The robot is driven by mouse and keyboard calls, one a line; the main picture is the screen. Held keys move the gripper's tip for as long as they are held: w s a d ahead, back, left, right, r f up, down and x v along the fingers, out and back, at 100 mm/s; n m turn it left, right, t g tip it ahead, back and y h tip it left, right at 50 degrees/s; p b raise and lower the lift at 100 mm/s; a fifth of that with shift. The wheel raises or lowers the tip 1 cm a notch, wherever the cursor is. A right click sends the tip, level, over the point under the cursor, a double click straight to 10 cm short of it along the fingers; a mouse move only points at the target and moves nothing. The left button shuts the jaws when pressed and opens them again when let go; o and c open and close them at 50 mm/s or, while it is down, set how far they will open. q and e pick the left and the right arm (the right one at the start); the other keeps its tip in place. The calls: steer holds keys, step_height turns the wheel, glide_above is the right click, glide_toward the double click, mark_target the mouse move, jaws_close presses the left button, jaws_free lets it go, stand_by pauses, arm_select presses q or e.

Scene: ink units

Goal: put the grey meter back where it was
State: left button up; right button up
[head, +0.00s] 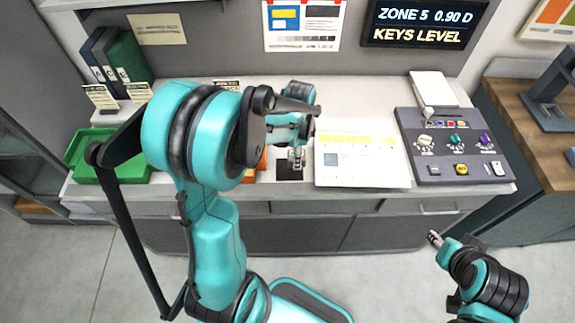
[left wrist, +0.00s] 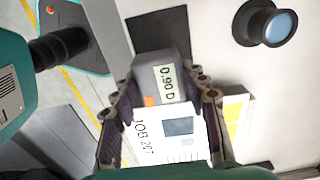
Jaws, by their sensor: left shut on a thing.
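The grey meter (left wrist: 147,73), with a pale label or display reading "0.90 D" and an orange spot, is between the fingers of my left gripper (left wrist: 166,97) in the left wrist view. The fingers are shut on it. A black square (left wrist: 152,38) on the white counter shows just beyond the meter; I cannot tell the gap between them. In the head view the black square (head: 289,178) lies below my left gripper (head: 296,158), left of the printed sheet. My arm hides part of this area. My right gripper (head: 434,238) is apart from the counter, its jaw state unclear.
The "JOB 207" sheet (head: 360,160) lies beside the black square. A control console (head: 452,150) with knobs stands right of it. A green tray (head: 82,160) and binders (head: 118,58) are at left. A round blue-lensed thing (left wrist: 270,25) stands near the black square.

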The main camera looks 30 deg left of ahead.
mark_target(290, 163)
arm_select(q)
steer(key=shift+s+a+f, duration=0.15)
steer(key=shift+a+f, duration=0.25)
steer(key=shift+a, duration=0.2)
steer(key=shift+s+a+f, duration=0.1)
steer(key=shift+a+f, duration=0.3)
steer(key=shift+a, duration=0.15)
step_height(290, 163, down, 3)
steer(key=shift+f+b, duration=0.2)
steer(key=shift+b, duration=0.6)
steer(key=shift+f, duration=0.25)
steer(key=shift+f, duration=0.15)
steer(key=o, duration=1.2)
